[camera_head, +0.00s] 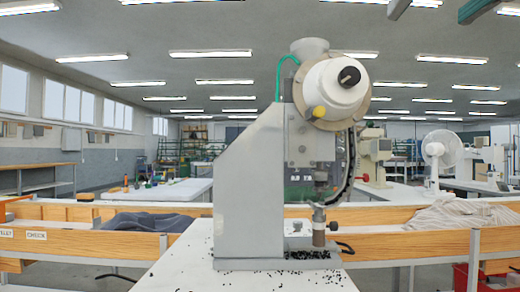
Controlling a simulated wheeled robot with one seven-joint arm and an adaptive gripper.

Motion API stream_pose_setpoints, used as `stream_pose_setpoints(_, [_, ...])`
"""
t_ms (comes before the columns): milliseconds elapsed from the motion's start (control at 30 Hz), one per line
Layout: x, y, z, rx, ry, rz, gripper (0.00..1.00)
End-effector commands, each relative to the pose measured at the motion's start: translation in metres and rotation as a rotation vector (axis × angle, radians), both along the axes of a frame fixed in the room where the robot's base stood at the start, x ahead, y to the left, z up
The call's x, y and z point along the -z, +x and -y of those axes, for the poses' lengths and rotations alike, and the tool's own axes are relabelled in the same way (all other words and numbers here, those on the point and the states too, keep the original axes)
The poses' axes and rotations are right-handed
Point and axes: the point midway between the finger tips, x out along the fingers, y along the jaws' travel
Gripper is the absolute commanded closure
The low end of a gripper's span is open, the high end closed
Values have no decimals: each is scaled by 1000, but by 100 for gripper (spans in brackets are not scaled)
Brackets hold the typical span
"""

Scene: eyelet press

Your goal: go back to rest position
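The eyelet press (258,185) stands upright on a white table (180,270) in the middle of the head view. It has a grey body, a round white and grey head (335,88) with a yellow knob, and a green tube at its top left. Its upper tool (320,185) hangs above a short metal post (319,227). My gripper and arm are not in view.
Small black pieces are scattered on the table around the press base. Wooden troughs run behind on both sides, with dark cloth (148,222) at left and pale cloth (462,213) at right. A red bin (485,279) stands at lower right.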

Motion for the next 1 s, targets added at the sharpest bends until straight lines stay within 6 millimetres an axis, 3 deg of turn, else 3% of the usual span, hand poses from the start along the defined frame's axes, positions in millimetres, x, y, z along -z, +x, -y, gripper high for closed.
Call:
stream_pose_setpoints(267, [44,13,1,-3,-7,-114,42])
stream_pose_setpoints(567, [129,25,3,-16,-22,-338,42])
stream_pose_setpoints(667, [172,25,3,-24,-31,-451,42])
stream_pose_setpoints(767, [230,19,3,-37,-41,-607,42])
stream_pose_setpoints(900, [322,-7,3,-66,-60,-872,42])
stream_pose_setpoints(1000, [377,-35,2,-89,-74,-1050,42])
